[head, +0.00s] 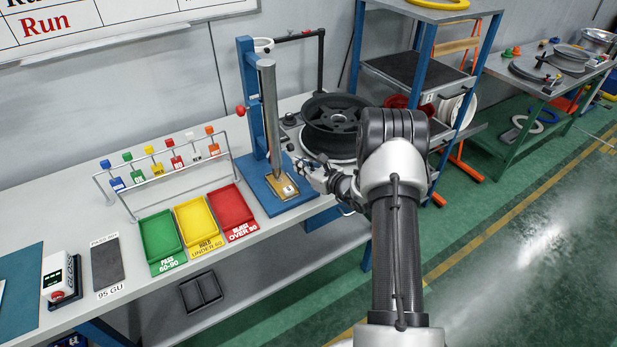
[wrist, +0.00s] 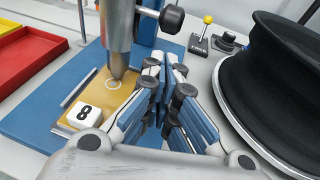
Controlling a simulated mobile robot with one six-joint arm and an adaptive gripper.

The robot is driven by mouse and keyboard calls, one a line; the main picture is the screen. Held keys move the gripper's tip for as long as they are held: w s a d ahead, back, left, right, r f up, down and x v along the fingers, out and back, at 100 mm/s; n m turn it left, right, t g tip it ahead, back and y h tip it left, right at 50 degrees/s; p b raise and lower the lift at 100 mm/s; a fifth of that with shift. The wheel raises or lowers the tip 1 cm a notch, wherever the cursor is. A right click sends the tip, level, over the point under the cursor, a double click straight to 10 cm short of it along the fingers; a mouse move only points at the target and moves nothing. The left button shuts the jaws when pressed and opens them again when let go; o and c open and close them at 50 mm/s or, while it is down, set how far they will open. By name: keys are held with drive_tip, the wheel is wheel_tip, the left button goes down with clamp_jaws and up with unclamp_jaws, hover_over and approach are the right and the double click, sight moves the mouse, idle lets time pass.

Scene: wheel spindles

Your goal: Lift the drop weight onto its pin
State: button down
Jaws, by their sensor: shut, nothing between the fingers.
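The drop weight (head: 269,115) looks to be the long grey steel cylinder with a tapered tip, upright against the blue post (head: 247,90) of the tester. Its lower end also shows in the wrist view (wrist: 118,40), with the tip at or just above a ringed mark on a yellow plate (wrist: 100,100). A black knob (wrist: 172,18) on a short metal shaft sticks out beside the cylinder; I cannot tell if it is the pin. My gripper (wrist: 165,65) is shut and empty, just right of the cylinder's tip and apart from it. It shows in the head view (head: 312,176), low beside the blue base.
A black wheel rim (head: 335,118) stands close on the right. Green (head: 160,240), yellow (head: 198,225) and red (head: 232,212) trays and a rack of coloured tags (head: 165,170) stand left.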

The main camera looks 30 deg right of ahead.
sight(293, 148)
drive_tip(key=shift+w+a+r, duration=0.1)
drive_tip(key=shift+w+r, duration=0.2)
drive_tip(key=shift+r, duration=0.3)
wheel_tip(293, 148, up, 5)
drive_tip(key=shift+f+p, duration=0.1)
drive_tip(key=shift+p, duration=0.75)
drive_tip(key=shift+f, duration=0.15)
idle(0.4)
